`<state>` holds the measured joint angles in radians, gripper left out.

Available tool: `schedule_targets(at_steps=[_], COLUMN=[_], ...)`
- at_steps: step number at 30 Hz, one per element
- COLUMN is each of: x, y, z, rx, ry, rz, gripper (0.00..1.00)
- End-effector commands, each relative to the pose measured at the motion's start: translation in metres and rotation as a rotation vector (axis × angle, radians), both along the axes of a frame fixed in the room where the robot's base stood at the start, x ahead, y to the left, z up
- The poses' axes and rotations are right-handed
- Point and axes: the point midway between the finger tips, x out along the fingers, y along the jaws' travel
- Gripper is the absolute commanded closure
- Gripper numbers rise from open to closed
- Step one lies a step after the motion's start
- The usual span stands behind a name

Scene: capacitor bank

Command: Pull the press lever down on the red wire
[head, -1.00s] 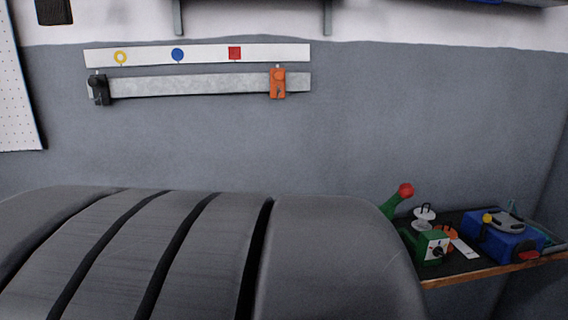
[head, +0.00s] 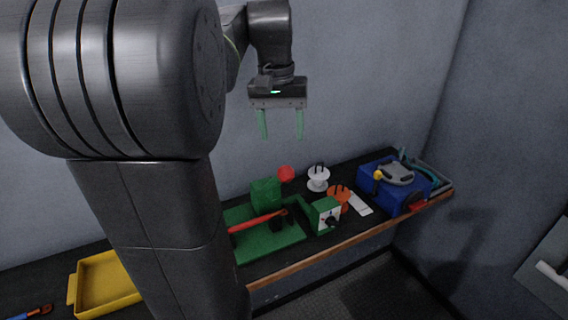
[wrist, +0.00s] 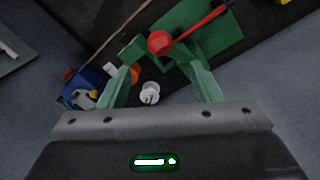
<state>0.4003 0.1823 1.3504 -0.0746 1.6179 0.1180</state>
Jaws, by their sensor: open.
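The green press (head: 265,194) stands on the bench, with a green base plate (head: 240,243). Its lever knob, a red ball (head: 285,173), is raised at the top; the knob also shows in the wrist view (wrist: 160,42). A red bar, which looks like the red wire (head: 258,221), lies across the press just above the base; its left end is hidden behind my arm. The bar also shows in the wrist view (wrist: 201,22). My gripper (head: 281,136) is open and empty, above the press and apart from the knob, its green fingers pointing down.
A blue machine (head: 401,192) is farther right. A yellow tray (head: 104,283) is at the left, near a screwdriver (head: 38,311).

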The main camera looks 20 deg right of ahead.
Motion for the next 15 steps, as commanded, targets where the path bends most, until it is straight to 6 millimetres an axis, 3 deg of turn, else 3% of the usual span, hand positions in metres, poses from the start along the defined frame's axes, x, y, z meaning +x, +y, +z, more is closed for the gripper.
schedule_targets(at_steps=[9,15], x=[-0.003,-0.004], y=[-0.004,-0.006], z=[-0.068,-0.095], rx=[0.002,0.001], ry=[0.005,0.003], rz=[0.000,0.000], gripper=[0.42,0.42])
